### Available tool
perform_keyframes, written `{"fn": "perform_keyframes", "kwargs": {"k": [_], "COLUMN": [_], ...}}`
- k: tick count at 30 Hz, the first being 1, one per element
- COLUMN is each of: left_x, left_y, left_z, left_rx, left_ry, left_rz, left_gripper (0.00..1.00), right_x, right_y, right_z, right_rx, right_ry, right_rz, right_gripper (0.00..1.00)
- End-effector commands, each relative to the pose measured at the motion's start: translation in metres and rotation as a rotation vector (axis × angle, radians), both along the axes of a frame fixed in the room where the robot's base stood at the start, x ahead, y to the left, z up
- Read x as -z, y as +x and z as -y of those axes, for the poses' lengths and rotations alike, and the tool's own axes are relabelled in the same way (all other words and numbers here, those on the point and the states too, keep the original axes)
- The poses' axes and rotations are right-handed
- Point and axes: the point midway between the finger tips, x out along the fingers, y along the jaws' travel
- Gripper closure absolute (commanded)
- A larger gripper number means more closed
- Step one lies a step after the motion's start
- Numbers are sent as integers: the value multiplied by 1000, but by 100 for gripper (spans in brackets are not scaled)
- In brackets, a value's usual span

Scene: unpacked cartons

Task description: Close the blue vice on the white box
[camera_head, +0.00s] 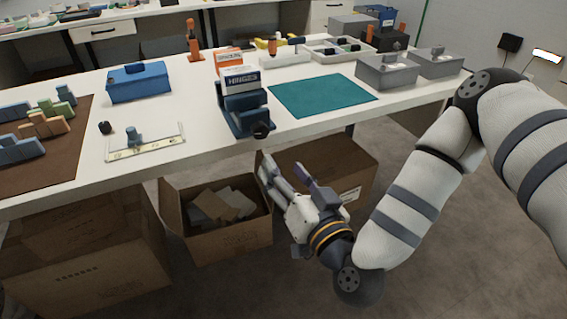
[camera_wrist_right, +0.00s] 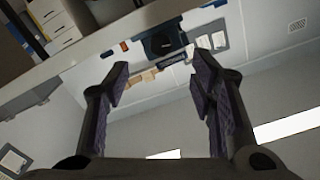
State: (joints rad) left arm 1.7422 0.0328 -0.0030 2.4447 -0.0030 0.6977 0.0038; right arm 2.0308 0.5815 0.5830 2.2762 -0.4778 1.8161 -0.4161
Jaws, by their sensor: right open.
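The blue vice (camera_head: 246,114) stands at the front edge of the white table, its black knob (camera_head: 262,130) facing me. The white box (camera_head: 241,80), with a dark label reading HINGES, stands upright at the top of the vice, between its jaws as far as I can see. I cannot tell whether the jaws touch it. My right gripper (camera_head: 282,167) is open and empty, below and to the right of the vice, in front of the table edge. In the right wrist view its two fingers (camera_wrist_right: 158,82) are wide apart with nothing between them. My left gripper is not in view.
An orange and white box (camera_head: 229,58) stands behind the white box. A teal mat (camera_head: 322,95) lies right of the vice, grey boxes (camera_head: 386,71) farther right. A blue box (camera_head: 139,83) stands to the left. Open cartons (camera_head: 232,243) sit on the floor below the table.

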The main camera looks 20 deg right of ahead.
Motion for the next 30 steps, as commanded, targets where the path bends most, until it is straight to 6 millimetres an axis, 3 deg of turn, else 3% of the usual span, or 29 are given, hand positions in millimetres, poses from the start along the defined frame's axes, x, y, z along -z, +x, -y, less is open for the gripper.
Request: {"fn": "perform_keyframes", "kwargs": {"k": [1,2,7,21,30], "left_x": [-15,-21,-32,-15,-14], "left_y": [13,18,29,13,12], "left_z": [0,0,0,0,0], "left_rx": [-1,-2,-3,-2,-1], "left_ry": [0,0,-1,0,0], "left_rz": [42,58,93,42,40], "left_gripper": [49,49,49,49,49], "right_x": [-15,-17,-12,-2,-5], "right_y": [1,1,6,108,122], "right_z": [1,1,1,-2,-3], "right_rx": [4,5,4,1,1], "right_ry": [-100,-172,-412,-415,-413], "right_rz": [19,25,31,21,22], "right_gripper": [49,49,49,49,49]}}
